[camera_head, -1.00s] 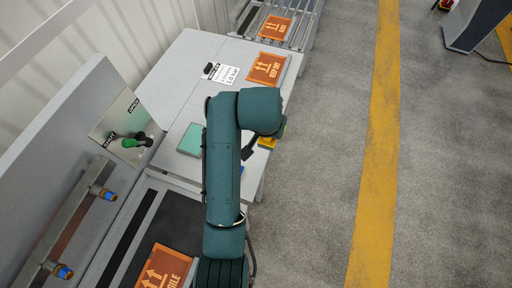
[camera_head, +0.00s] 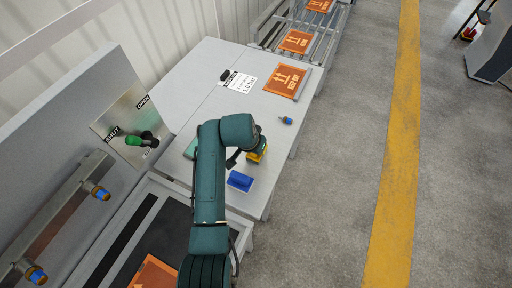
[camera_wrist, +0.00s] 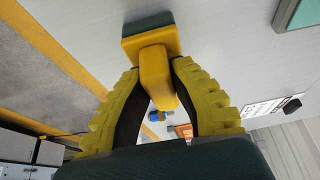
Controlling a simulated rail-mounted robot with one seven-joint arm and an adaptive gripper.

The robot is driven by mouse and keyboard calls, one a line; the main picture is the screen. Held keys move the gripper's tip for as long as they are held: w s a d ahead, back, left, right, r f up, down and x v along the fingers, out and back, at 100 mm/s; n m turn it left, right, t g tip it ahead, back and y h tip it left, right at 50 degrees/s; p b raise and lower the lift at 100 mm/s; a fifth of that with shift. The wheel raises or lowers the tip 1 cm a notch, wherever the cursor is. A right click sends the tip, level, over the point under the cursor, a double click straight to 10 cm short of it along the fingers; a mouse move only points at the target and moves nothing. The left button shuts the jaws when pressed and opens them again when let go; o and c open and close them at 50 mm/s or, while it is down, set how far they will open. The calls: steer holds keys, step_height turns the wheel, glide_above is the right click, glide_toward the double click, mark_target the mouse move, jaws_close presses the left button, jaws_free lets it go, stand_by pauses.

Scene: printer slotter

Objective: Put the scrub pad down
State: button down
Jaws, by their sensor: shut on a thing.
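The scrub pad (camera_wrist: 150,40) has a yellow grip and a dark green pad, and it shows closely in the wrist view. My gripper (camera_wrist: 155,85) has ribbed yellow fingers, which are shut on the yellow grip. In the head view my gripper (camera_head: 258,153) is over the right part of the grey worktable (camera_head: 205,92), mostly hidden behind my arm. I cannot tell whether the pad touches the tabletop.
A blue block (camera_head: 240,181) lies close by on the table. A small blue-and-grey fitting (camera_head: 286,120) lies near the right edge. A teal flat item (camera_head: 190,148) is partly behind my arm.

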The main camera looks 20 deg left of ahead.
steer(key=shift+w+r, duration=0.1)
steer(key=shift+f, duration=0.2)
steer(key=c, duration=1.1)
jaws_free()
steer(key=shift+r, duration=0.15)
steer(key=p+v, duration=0.2)
steer(key=v, duration=1)
steer(key=shift+a+r, duration=0.1)
